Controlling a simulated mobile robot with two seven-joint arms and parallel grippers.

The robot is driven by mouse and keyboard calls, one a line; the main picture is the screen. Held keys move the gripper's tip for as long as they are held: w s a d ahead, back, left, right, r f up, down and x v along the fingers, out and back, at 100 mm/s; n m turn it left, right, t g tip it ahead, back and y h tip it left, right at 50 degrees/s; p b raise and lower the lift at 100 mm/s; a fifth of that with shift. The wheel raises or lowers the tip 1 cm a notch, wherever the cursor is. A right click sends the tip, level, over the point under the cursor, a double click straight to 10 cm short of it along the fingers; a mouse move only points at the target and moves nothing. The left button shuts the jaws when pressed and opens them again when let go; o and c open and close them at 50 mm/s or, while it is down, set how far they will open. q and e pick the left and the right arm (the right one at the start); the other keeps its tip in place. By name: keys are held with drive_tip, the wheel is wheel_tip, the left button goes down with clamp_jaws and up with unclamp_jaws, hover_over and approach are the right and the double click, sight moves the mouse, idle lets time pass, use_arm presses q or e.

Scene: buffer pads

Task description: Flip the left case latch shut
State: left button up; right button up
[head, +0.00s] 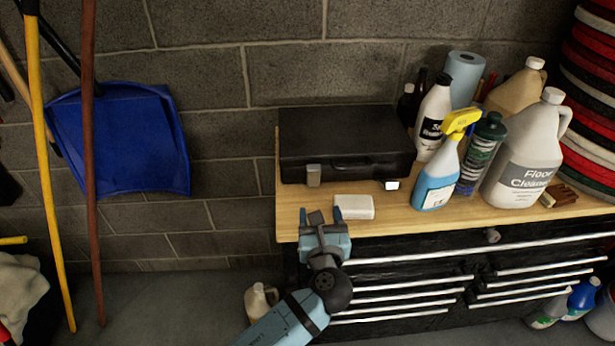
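A black case (342,140) lies closed-looking on the wooden top of a tool cabinet. Its left latch (313,175) is a small grey tab at the left of the case front. Its right latch (391,184) shows bright white at the right of the front. I cannot tell for sure whether either latch is flipped up or down. My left gripper (321,214) is at the front edge of the wooden top, in front of and below the left latch, apart from it. Its fingers look spread with nothing between them. My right gripper is out of view.
A small white block (353,207) lies right beside my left gripper. A blue spray bottle (437,175), a floor cleaner jug (525,150) and other bottles crowd the right of the wooden top (480,216). A blue dustpan (120,140) hangs on the wall at left.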

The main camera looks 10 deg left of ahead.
sight(314, 168)
use_arm(q)
drive_tip(key=w, duration=0.4)
drive_tip(key=w+a, duration=0.1)
drive_tip(key=w, duration=0.4)
drive_tip(key=w+a+p, duration=0.1)
drive_tip(key=w, duration=0.3)
drive_tip(key=shift+w+a, duration=0.2)
drive_tip(key=shift+w, duration=0.1)
drive_tip(key=c, duration=0.9)
